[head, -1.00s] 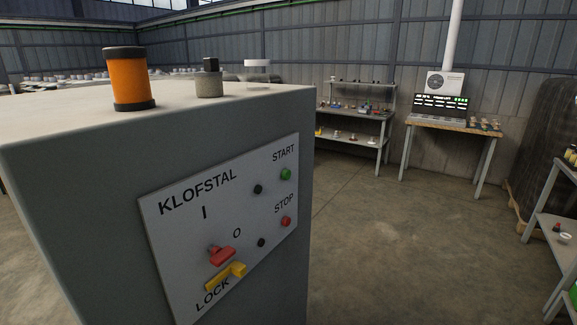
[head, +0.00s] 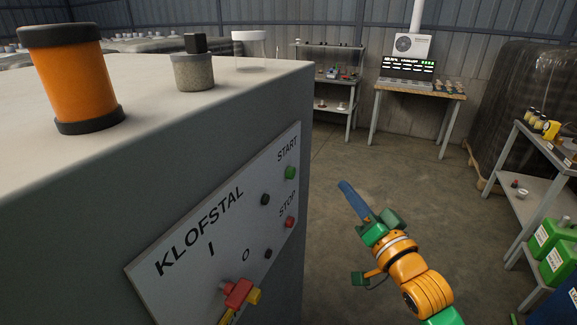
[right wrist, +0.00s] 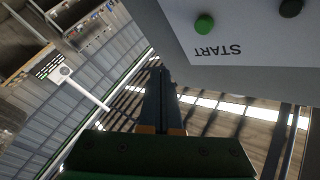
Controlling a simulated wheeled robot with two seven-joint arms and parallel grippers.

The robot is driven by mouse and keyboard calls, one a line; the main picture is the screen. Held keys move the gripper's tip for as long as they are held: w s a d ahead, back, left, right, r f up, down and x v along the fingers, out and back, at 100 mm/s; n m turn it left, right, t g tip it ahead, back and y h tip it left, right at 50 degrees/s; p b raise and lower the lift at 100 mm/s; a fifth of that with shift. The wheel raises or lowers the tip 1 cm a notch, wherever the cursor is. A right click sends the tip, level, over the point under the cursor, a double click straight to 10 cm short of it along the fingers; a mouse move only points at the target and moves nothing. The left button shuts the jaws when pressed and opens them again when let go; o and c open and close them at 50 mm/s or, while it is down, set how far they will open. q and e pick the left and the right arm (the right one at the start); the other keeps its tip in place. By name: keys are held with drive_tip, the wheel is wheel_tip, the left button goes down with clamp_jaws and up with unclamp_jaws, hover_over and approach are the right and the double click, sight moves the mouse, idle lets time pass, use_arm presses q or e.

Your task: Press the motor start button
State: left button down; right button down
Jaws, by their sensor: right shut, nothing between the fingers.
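The green start button (head: 290,172) sits on the KLOFSTAL panel (head: 190,232) on the side of a grey cabinet, beside the word START. It also shows in the right wrist view (right wrist: 204,24), near the top, with START upside down. The red stop button (head: 289,222) is below it. My right gripper (head: 347,190) is shut and empty, to the right of the panel and apart from it. In the right wrist view its closed fingers (right wrist: 160,85) point up the picture, below and left of the green button. My left gripper is not in view.
A red rotary switch (head: 239,292) with yellow parts is low on the panel. An orange cylinder (head: 72,80), a grey container (head: 193,70) and a clear jar (head: 250,50) stand on the cabinet top. A shelf (head: 530,175) stands at right. Floor between is free.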

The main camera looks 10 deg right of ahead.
sight(291, 173)
drive_tip(key=w+a, duration=0.4)
drive_tip(key=a, duration=0.3)
drive_tip(key=shift+w+b, duration=0.25)
drive_tip(key=shift+b, duration=0.2)
idle(2.0)
drive_tip(key=shift+w+a, duration=0.25)
drive_tip(key=shift+a, duration=0.1)
drive_tip(key=shift+w+a, duration=0.25)
drive_tip(key=shift+a, duration=0.15)
idle(1.1)
drive_tip(key=shift+d+r, duration=0.1)
drive_tip(key=shift+s+d+p, duration=0.45)
drive_tip(key=shift+d+p, duration=0.05)
drive_tip(key=shift+p, duration=0.05)
